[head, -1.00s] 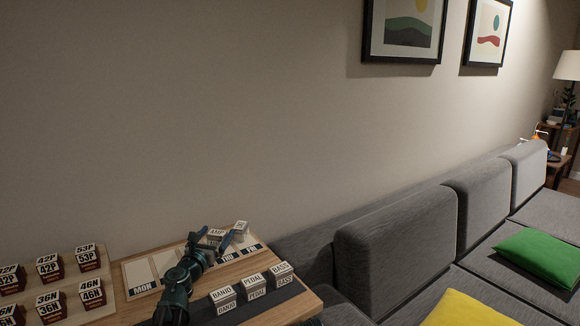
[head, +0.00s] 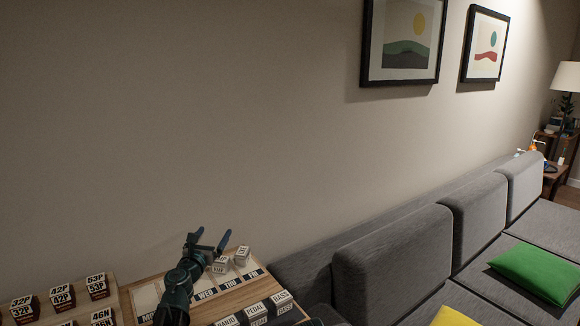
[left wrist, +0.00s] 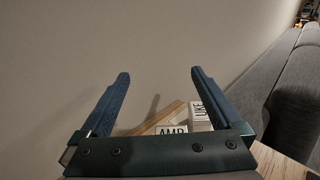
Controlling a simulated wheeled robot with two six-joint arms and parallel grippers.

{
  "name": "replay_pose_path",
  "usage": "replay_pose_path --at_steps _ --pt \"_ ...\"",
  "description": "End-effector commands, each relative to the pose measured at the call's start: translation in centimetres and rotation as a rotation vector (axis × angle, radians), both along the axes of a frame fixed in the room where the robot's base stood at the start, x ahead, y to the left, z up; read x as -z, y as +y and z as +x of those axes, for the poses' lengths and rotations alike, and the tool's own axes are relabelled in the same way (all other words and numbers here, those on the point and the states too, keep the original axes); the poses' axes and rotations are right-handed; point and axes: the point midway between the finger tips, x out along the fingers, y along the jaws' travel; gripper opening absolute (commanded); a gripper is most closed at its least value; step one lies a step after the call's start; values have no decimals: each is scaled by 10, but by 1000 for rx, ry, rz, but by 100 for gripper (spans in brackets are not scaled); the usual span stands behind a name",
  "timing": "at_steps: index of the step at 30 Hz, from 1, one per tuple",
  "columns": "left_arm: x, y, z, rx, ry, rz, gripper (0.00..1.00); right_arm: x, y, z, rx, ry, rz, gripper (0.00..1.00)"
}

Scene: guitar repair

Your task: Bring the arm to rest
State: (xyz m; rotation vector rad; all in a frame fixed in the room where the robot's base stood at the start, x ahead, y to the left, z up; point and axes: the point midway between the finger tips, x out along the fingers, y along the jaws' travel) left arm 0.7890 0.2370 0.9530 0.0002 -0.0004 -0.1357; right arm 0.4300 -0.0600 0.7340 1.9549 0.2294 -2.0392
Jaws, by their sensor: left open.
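My left gripper (head: 211,237) is open and raised above the weekday board, with its fingers pointing up and away toward the wall. In the left wrist view its two blue fingers (left wrist: 159,74) stand wide apart with nothing between the tips. A white AMP block (head: 218,266) sits on the board just beyond and below the gripper. A second white block (head: 242,255) stands beside it on the right; the left wrist view shows its UKE label (left wrist: 199,112). Both blocks are apart from the fingers.
The weekday board (head: 206,294) lies on a wooden table. In front of it are labelled blocks, including PEDAL (head: 253,311) and BASS (head: 280,300). Several numbered blocks (head: 62,297) stand on a tray at left.

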Motion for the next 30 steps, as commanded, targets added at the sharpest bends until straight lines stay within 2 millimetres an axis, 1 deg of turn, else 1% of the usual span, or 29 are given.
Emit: replay_pose_path --at_steps 1,8,18,24,30 --pt "8 5 -7 -39 0 0 99 8 0 0 0 0 0 99" --pt "18 38 -28 -232 0 0 99 18 0 0 0 0 0 99" --pt "32 83 -71 -503 0 0 99 31 0 0 0 0 0 99" --pt "39 106 -101 -649 0 0 99 39 0 0 0 0 0 99" --pt "44 123 -128 -771 0 0 99 44 0 0 0 0 0 99"
